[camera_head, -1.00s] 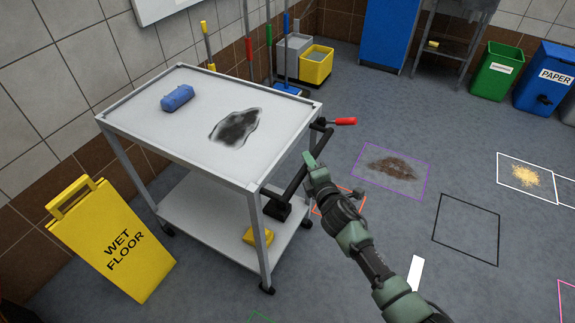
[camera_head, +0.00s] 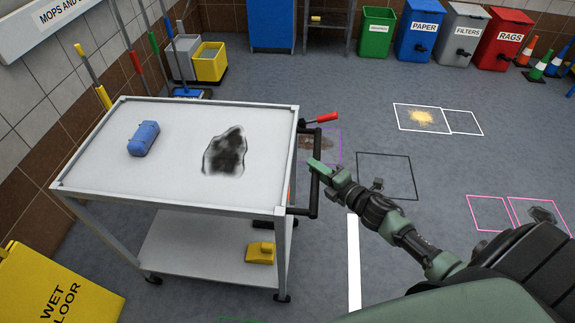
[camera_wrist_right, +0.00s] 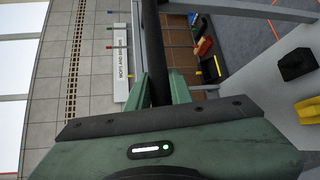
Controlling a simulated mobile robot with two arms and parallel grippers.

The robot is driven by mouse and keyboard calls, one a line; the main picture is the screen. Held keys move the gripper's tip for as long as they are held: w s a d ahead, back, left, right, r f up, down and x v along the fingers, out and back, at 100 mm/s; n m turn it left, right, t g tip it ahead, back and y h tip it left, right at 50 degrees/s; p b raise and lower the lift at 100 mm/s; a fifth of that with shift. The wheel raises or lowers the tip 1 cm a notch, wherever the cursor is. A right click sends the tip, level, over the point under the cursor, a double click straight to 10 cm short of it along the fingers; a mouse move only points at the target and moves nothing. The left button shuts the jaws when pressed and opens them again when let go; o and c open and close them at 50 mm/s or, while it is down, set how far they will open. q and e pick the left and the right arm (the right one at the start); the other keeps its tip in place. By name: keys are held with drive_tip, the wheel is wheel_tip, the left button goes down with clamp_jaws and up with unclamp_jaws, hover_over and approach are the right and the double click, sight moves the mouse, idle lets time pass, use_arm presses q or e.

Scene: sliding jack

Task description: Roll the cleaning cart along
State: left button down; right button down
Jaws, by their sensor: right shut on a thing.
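The cleaning cart (camera_head: 95,192) is a grey two-shelf trolley on small casters, with a black push handle (camera_head: 316,200) on its right end. A blue sponge-like block (camera_head: 143,138) and a dark smear (camera_head: 225,152) are on its top. A yellow object (camera_head: 260,253) sits on the lower shelf. My right gripper (camera_head: 319,170) is at the handle's upright bar. In the right wrist view its green fingers (camera_wrist_right: 160,92) are shut on the dark bar (camera_wrist_right: 152,50). My left gripper is out of view.
A yellow wet-floor sign (camera_head: 55,290) stands close at the cart's front left. Mops and a yellow bucket (camera_head: 210,62) are behind by the wall. Bins such as the blue paper bin (camera_head: 420,30) line the back. Open floor with painted outlines (camera_head: 387,176) lies right.

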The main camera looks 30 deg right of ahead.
drive_tip(key=s+d+b, duration=0.2)
drive_tip(key=s+d, duration=0.7)
drive_tip(key=d, duration=0.5)
drive_tip(key=s+d+b, duration=0.3)
drive_tip(key=s+d, duration=0.6)
drive_tip(key=d, duration=0.4)
drive_tip(key=shift+d, duration=0.4)
drive_tip(key=c, duration=1.3)
unclamp_jaws()
drive_tip(key=shift+o, duration=0.2)
drive_tip(key=v, duration=0.7)
drive_tip(key=shift+s, duration=0.35)
drive_tip(key=shift+d, duration=0.1)
